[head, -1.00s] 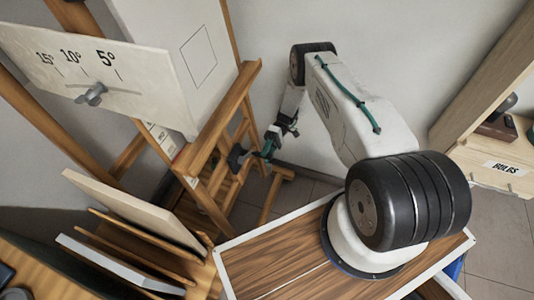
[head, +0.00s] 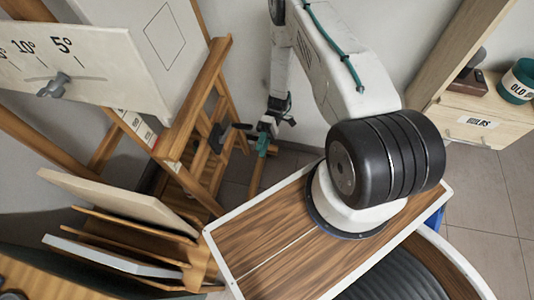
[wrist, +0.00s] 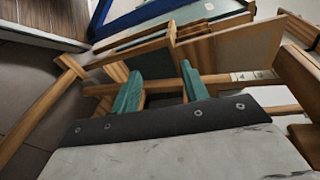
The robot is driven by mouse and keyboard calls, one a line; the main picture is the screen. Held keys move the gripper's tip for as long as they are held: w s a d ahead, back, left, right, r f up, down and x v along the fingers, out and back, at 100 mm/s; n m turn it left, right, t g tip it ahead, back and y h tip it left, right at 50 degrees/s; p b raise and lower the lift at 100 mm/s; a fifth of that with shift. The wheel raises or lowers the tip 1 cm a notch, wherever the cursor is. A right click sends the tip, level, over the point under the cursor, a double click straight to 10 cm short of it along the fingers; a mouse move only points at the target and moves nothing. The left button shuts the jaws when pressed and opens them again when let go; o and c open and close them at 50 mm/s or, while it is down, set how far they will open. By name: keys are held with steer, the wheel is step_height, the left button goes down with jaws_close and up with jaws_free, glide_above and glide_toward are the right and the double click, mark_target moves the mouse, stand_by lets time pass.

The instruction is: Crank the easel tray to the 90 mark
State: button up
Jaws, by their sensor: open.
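The wooden easel (head: 202,95) stands at the left in the head view. A dark crank (head: 217,137) sits on its side, with a short dark handle (head: 241,126) pointing right towards my gripper. A white label strip (head: 138,126) is on the easel; its marks are too small to read. It may be the label (wrist: 252,76) in the wrist view. My gripper (head: 263,146) is beside the crank, apparently apart from it. In the wrist view its teal fingers (wrist: 161,73) are spread, with nothing held between them. The crank cannot be made out there.
A white board (head: 75,65) with degree marks and a grey wing knob (head: 54,86) is upper left. A rack (head: 125,235) of panels stands below it. A drawer cabinet (head: 480,130) with a teal pot (head: 517,82) is at right. Floor (head: 490,205) shows at right.

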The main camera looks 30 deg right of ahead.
steer(key=shift+s+r, duration=0.15)
steer(key=shift+s, duration=1.75)
